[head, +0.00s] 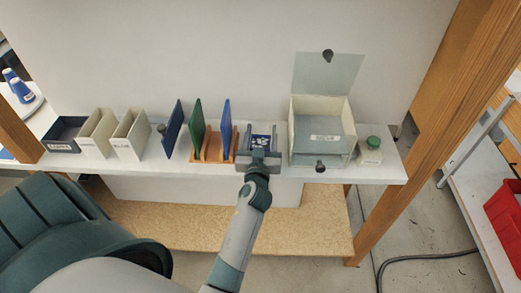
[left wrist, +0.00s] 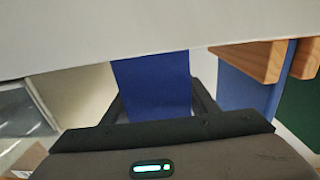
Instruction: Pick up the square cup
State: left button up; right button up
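The square cup (head: 261,141) is blue with small pale pieces showing in its top. It stands on the white shelf between the wooden rack and the clear-lidded box. My left gripper (head: 261,136) reaches in from the front, with one finger on each side of the cup. In the left wrist view the cup's plain blue side (left wrist: 153,85) fills the space between the dark fingers, and I see no gap at either side. The gripper looks shut on it. The cup's lower part is hidden in the head view. My right gripper is out of view.
Close left is the wooden rack (head: 212,146) with green and blue panels. Close right is the box (head: 320,135) with its lid raised, then a green-capped jar (head: 370,151). White and dark bins stand farther left on the shelf (head: 185,172). A wall stands behind.

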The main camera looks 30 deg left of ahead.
pick_arm(q)
jog(key=c, duration=0.5)
jog(key=shift+c, duration=0.4)
jog(key=shift+r, duration=0.6)
notch_tip(320, 180, up, 9)
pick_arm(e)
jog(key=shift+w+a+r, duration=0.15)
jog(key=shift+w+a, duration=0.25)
pick_arm(q)
jog(key=shift+f, duration=0.1)
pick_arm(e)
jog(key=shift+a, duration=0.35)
